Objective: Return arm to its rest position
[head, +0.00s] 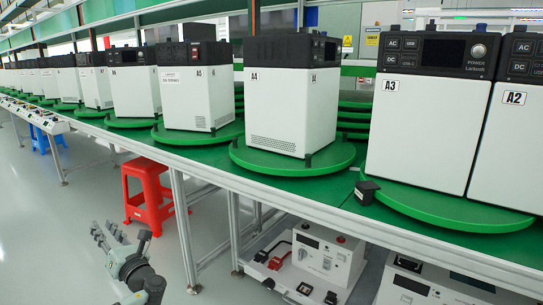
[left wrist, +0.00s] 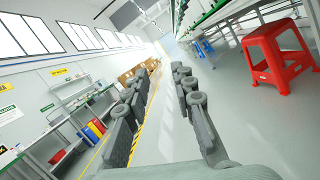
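My left gripper (head: 108,236) is low at the left of the head view, beside the line and over the open floor. In the left wrist view its two fingers (left wrist: 160,100) stand apart with only floor between them, so it is open and empty. My right gripper is in neither view. The white power units with black tops, such as A4 (head: 290,105), A3 (head: 425,120) and A2 (head: 508,140), stand on green turntables (head: 293,164) along the line, well clear of my left gripper.
A red stool (head: 150,190) stands on the floor just beyond my left gripper, and it also shows in the left wrist view (left wrist: 280,55). A blue stool (head: 45,138) is farther off. White test boxes (head: 325,258) sit under the line. The grey floor at left is free.

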